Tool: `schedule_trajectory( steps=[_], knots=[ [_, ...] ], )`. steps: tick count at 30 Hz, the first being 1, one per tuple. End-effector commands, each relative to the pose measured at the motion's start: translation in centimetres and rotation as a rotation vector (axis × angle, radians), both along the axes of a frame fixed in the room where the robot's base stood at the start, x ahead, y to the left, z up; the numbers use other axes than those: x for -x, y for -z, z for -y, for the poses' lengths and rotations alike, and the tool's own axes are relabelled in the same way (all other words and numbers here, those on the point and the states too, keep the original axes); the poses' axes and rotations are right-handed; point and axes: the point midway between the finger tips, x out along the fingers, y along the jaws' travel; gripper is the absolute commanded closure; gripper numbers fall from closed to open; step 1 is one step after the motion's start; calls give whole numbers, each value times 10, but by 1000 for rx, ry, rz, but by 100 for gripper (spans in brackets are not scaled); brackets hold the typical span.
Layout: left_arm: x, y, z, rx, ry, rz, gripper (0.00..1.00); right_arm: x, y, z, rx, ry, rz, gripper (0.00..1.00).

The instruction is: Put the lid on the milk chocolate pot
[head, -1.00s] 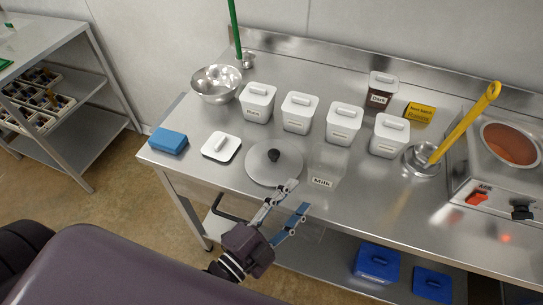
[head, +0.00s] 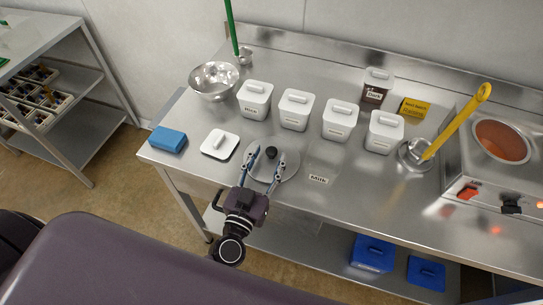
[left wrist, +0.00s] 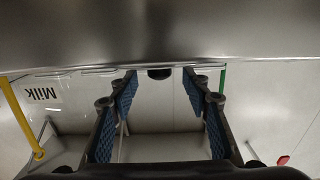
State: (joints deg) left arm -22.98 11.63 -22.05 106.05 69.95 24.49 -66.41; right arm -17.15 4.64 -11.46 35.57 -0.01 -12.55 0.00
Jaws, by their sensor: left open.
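A pot with a "Milk" label (head: 318,179) stands near the counter's front; its walls look clear and hard to make out. The label also shows upside down in the left wrist view (left wrist: 42,94). A square white lid with a bar handle (head: 219,144) lies flat on the counter at the left. A round grey lid (head: 290,163) with a black knob (head: 271,152) lies between them. My left gripper (head: 266,156) is open, its fingers reaching to either side of the knob. In the left wrist view the knob (left wrist: 158,73) shows between the open fingertips, apart from them. My right gripper is not seen.
Several white-lidded pots (head: 295,110) stand in a row behind, with a dark pot (head: 375,88) at the back. A steel bowl (head: 214,82) and blue sponge (head: 168,140) are at the left. A yellow-handled ladle (head: 455,120) stands at the right.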

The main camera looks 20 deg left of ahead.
Motion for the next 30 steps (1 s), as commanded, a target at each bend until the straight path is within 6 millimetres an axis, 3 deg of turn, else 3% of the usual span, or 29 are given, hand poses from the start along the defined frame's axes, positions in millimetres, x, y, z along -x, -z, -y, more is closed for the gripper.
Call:
schedule_trajectory(
  steps=[6, 15, 27, 30],
  knots=[
    [-27, 0, 1, -1, 1, 2, 56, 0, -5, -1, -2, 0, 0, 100],
    [-31, 1, 1, -2, 1, 0, 57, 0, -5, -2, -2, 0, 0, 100],
    [-30, 1, 1, -2, 1, 0, 100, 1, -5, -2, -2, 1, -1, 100],
    [-31, 0, 1, -2, 1, 2, 100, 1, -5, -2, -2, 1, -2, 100]
  ],
)
